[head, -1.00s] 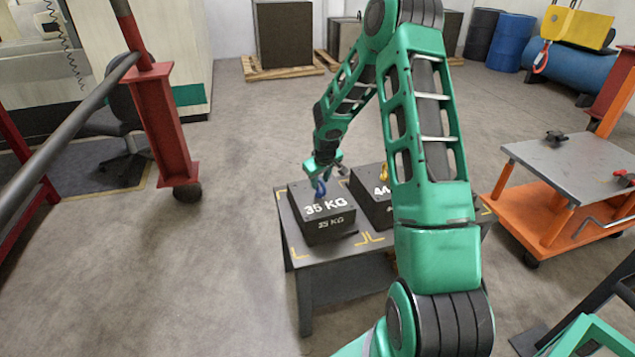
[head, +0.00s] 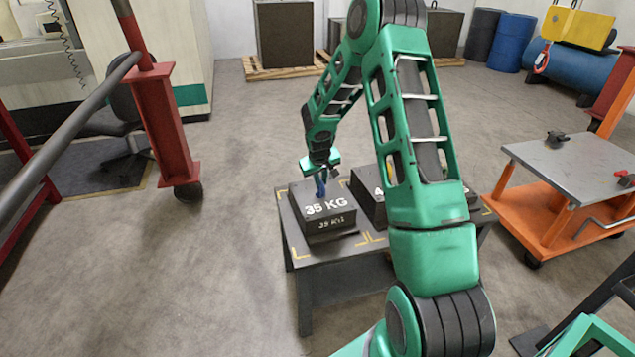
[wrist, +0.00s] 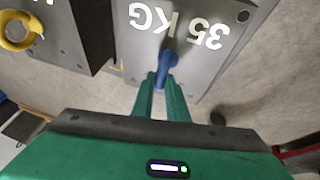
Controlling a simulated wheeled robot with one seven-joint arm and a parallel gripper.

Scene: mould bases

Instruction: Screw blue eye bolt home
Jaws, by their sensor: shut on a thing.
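The blue eye bolt (wrist: 166,66) stands on top of the dark grey block marked 35 KG (head: 329,222). In the head view the blue eye bolt (head: 320,185) is partly covered by my gripper (head: 321,174). In the wrist view my gripper (wrist: 163,84) has its two green fingers close together on the near side of the blue bolt. It is shut on the bolt. The bolt's thread and its seat in the block are hidden, so I cannot tell how deep it sits.
A second dark block (head: 367,200) stands to the right on the same dark table (head: 300,264), partly behind my arm. It carries a yellow eye bolt (wrist: 18,30). An orange cart (head: 528,214) stands at the right. A red post (head: 160,125) stands at the left.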

